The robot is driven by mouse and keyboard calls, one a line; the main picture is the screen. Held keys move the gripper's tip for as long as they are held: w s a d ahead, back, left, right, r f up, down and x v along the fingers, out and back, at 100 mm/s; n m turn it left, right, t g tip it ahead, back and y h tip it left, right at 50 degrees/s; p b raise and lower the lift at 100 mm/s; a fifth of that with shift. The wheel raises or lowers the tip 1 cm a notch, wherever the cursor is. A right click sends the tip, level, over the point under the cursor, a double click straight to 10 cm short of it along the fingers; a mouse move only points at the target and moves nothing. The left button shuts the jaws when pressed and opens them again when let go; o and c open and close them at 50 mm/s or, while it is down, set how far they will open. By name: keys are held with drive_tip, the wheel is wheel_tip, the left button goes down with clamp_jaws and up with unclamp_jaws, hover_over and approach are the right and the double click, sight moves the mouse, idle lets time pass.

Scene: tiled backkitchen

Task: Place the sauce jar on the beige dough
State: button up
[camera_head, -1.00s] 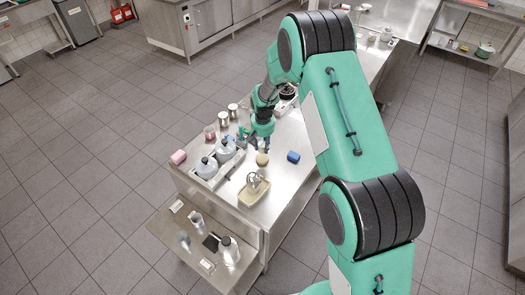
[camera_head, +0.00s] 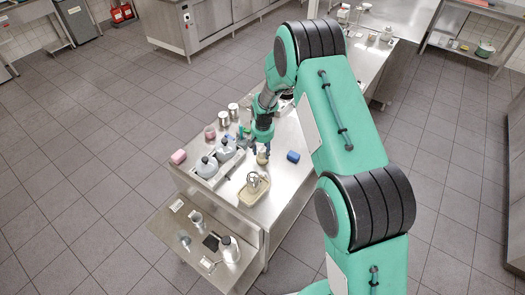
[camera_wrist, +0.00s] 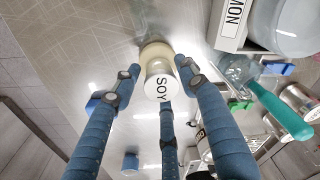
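The sauce jar (camera_wrist: 160,82), a pale cylinder with a lid marked SOY, is between my fingers in the wrist view. The beige dough (camera_wrist: 154,50) shows beyond the jar; the jar appears to stand on it, though the contact is hidden. In the head view a small beige shape (camera_head: 262,158) is under my gripper (camera_head: 258,147), and jar and dough are hard to tell apart there. In the wrist view my gripper (camera_wrist: 158,76) has its blue fingers spread around the jar, with a visible gap at the left finger. It looks open.
A blue cylinder (camera_head: 293,157) stands right of the dough. A beige tray (camera_head: 246,202) is in front. A teal-handled tool (camera_wrist: 280,110) lies near the jar in the wrist view.

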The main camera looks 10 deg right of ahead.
drive_tip(key=shift+r, duration=0.1)
idle(0.3)
wheel_tip(320, 180, up, 12)
drive_tip(key=s+b, duration=0.1)
idle(0.6)
drive_tip(key=shift+s, duration=0.1)
idle(0.6)
wheel_tip(320, 180, up, 16)
drive_tip(key=t, duration=0.1)
hover_over(263, 151)
drive_tip(key=s+d, duration=0.2)
drive_tip(key=s, duration=0.5)
drive_tip(key=s+d+r+t, duration=0.1)
drive_tip(key=s+d+r, duration=0.1)
drive_tip(key=s+r, duration=0.95)
drive_tip(key=s+d+r+t, duration=0.1)
drive_tip(key=s+r, duration=0.3)
drive_tip(key=s, duration=0.9)
drive_tip(key=s+d+r+t, duration=0.1)
drive_tip(key=s+r, duration=0.3)
drive_tip(key=s, duration=1)
drive_tip(key=shift+s+d+r+n, duration=0.15)
drive_tip(key=shift+s+n, duration=0.1)
drive_tip(key=shift+n, duration=0.05)
